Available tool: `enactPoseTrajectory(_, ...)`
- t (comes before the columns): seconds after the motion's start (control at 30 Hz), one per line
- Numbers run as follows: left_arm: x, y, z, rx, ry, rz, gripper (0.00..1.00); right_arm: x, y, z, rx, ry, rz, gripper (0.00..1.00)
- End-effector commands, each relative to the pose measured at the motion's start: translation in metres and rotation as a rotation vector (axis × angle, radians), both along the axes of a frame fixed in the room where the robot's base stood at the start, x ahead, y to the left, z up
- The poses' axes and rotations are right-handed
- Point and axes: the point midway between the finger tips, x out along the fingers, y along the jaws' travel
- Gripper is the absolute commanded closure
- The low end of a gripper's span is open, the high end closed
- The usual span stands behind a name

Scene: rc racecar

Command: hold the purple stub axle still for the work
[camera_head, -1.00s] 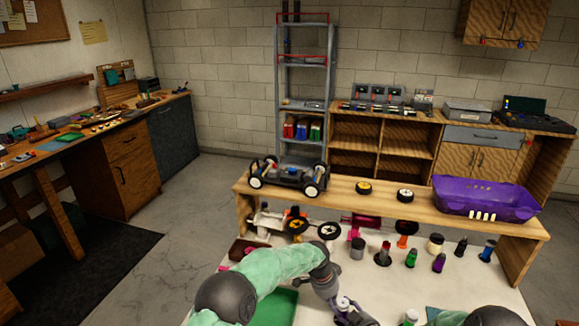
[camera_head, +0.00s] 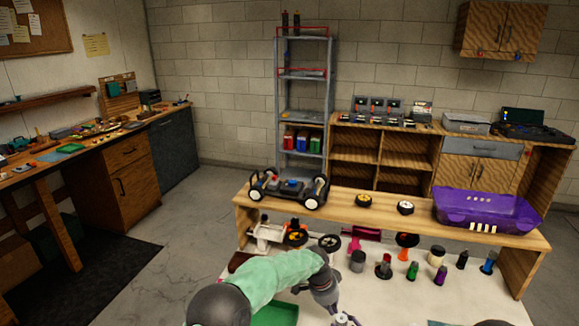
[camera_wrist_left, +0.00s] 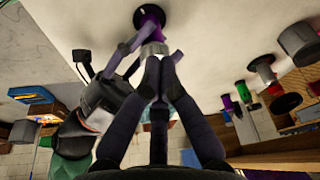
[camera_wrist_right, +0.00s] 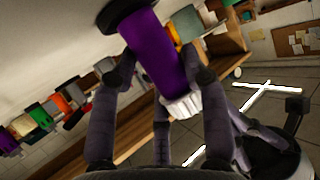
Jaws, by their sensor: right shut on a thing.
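The purple stub axle (camera_wrist_right: 155,52) is a thick cylinder with a black round foot at one end and a white ridged collar (camera_wrist_right: 182,106) at the other. My right gripper (camera_wrist_right: 158,75) is shut around its purple body in the right wrist view. In the left wrist view the axle (camera_wrist_left: 150,22) shows beyond the fingers, with the right gripper reaching it from the left. My left gripper (camera_wrist_left: 160,68) has its fingertips close together at the collar; whether they grip it is unclear. In the head view the left gripper (camera_head: 345,320) is cut by the bottom edge.
Several jars and coloured posts stand on the white table, including a green post (camera_head: 412,271) and a dark jar (camera_head: 358,261). Behind is a wooden riser (camera_head: 335,208) with a car chassis (camera_head: 289,189), two wheels and a purple bin (camera_head: 487,208). A green mat (camera_head: 277,314) lies in front.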

Motion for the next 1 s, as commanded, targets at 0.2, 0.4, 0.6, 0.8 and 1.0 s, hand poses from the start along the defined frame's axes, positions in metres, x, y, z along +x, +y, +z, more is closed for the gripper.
enactPoseTrajectory(0.2,0.000,0.003,0.021,0.003,0.002,0.000,1.00,-0.001,-0.002,-0.002,0.000,0.005,-0.005,0.89)
enactPoseTrajectory(0.4,-0.001,0.004,0.031,0.005,0.005,0.000,1.00,0.000,-0.004,-0.001,-0.001,0.004,-0.008,0.89)
enactPoseTrajectory(0.6,-0.001,0.004,0.031,0.006,0.007,0.000,1.00,0.001,-0.004,-0.001,-0.001,0.002,-0.010,0.89)
enactPoseTrajectory(0.8,-0.003,0.004,0.032,0.007,0.007,-0.001,1.00,0.001,-0.005,0.000,-0.001,0.001,-0.010,0.89)
enactPoseTrajectory(1.0,-0.011,0.001,0.037,0.008,0.007,-0.001,1.00,0.002,-0.005,0.000,-0.001,0.000,-0.010,0.89)
